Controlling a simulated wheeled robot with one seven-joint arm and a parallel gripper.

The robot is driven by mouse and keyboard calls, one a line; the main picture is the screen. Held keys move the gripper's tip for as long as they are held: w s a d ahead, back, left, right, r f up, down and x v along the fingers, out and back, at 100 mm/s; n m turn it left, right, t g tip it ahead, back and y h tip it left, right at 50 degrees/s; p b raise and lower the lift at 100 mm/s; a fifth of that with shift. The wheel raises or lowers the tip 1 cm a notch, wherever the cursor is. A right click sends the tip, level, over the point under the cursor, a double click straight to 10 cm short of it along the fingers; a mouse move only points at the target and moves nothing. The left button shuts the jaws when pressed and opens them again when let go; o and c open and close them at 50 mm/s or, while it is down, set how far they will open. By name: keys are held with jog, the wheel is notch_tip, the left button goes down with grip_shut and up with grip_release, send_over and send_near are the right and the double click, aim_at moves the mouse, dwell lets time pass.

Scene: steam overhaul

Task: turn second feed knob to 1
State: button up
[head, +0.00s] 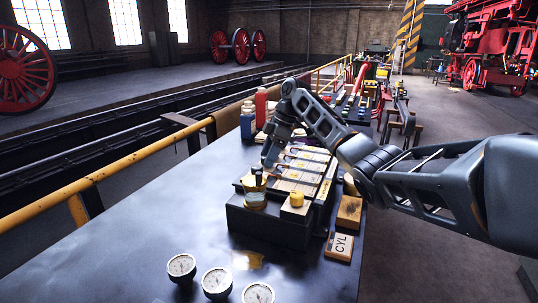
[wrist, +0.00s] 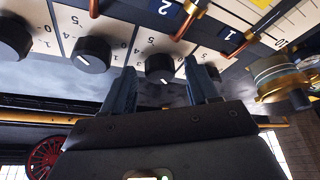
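The lubricator block (head: 268,224) stands on the dark bench in the head view, with pale numbered scale strips (head: 306,166) on its sloping top. In the wrist view my gripper (wrist: 161,84) is open, one finger on each side of a black round knob (wrist: 160,67) with a white pointer mark. A tag "2" (wrist: 165,7) is above it and a tag "1" (wrist: 229,33) is to the right. Contact with the knob and its exact reading cannot be told. Another knob (wrist: 204,56) is partly hidden behind the right finger.
More black knobs (wrist: 92,55) sit to the left in the wrist view, with copper pipes above. A brass-ringed glass cup (wrist: 278,77) is close on the right. Gauges (head: 217,281) lie on the near bench.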

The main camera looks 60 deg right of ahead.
jog(key=b+v, duration=0.1)
jog(key=v, duration=0.6)
jog(key=shift+s+r, duration=0.2)
jog(key=shift+r, duration=0.15)
dwell(0.5)
